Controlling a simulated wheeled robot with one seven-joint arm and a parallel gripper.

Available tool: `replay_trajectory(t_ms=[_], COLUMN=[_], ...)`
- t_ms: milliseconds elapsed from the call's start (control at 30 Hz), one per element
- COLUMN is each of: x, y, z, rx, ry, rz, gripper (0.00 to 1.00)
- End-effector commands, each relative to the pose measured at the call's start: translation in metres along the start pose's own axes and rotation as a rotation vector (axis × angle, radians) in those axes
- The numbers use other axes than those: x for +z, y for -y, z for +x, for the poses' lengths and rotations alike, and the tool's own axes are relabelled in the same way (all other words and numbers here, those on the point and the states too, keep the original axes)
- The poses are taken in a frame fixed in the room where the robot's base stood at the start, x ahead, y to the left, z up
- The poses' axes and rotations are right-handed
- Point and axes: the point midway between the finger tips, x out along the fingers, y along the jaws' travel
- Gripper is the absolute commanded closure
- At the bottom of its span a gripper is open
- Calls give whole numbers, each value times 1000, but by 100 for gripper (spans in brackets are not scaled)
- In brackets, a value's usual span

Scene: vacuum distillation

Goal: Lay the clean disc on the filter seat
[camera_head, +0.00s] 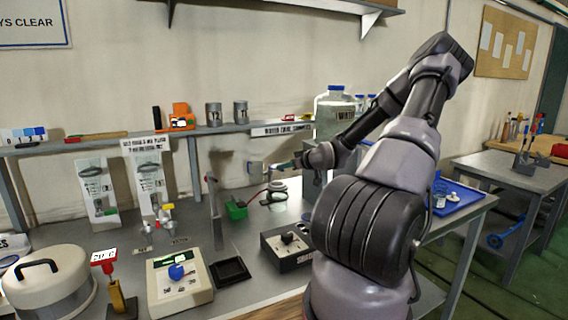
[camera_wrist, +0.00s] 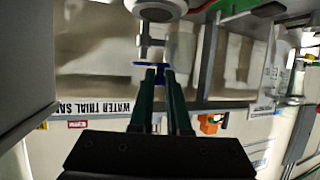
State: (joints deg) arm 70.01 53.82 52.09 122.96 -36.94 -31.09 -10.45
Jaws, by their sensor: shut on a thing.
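My gripper (camera_head: 283,165) reaches left over the back of the bench, below the shelf. In the wrist view its two dark green fingers (camera_wrist: 157,76) are close together, shut on a thin blue piece, which I take to be the disc (camera_wrist: 138,64). The piece shows as a narrow edge at the fingertips; its face is hidden. A round pale thing with a dark stub (camera_wrist: 157,10) is just beyond the fingertips in that view. A round grey fitting with a red line (camera_head: 277,190) stands on the bench below the gripper. I cannot tell which part is the filter seat.
The shelf (camera_head: 225,131) runs behind the gripper, with a large water container (camera_head: 335,110) close to the arm. A blue tray (camera_head: 462,194) lies at right.

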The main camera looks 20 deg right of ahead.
Motion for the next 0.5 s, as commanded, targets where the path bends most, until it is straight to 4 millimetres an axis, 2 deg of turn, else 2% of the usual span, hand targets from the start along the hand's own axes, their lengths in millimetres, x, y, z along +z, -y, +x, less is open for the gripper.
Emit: replay_trajectory(t_ms=[233,500], x=[30,50], y=[2,2], z=[8,13], rx=[-3,-4], ry=[2,1], rz=[0,-3], gripper=[100,100])
